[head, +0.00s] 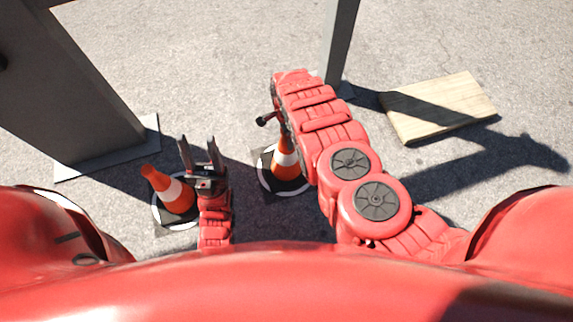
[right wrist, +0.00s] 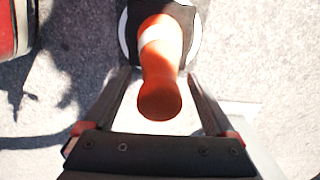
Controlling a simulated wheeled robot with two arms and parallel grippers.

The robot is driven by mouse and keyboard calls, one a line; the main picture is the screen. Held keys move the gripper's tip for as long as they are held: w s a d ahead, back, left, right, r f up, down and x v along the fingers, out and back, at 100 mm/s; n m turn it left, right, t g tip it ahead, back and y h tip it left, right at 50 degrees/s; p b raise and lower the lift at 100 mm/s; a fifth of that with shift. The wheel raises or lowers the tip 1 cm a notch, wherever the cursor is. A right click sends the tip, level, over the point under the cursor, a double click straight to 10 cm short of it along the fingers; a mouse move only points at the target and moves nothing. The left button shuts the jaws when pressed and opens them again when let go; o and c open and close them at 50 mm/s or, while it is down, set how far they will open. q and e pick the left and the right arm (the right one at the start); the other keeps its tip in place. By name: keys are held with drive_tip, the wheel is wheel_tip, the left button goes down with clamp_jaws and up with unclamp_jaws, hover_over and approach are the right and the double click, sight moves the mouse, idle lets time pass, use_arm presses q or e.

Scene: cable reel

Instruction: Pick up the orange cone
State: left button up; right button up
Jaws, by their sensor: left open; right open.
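Two orange cones with white bands stand on dark bases in the head view. One cone (head: 168,189) is at the left, just left of my left gripper (head: 197,153), which is open and empty with its fingers pointing away. The other cone (head: 286,163) is in the middle, partly covered by my right arm. My right gripper is mostly hidden under that arm in the head view. In the right wrist view, the open right gripper (right wrist: 157,76) has a finger on each side of an orange cone (right wrist: 161,60), with gaps visible near its tip.
A grey post with a flat foot (head: 108,150) stands at the left. A thinner grey post (head: 340,40) rises behind my right arm. A wooden board (head: 437,107) lies at the right.

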clamp_jaws()
idle(0.3)
drive_tip(key=shift+r, duration=0.2)
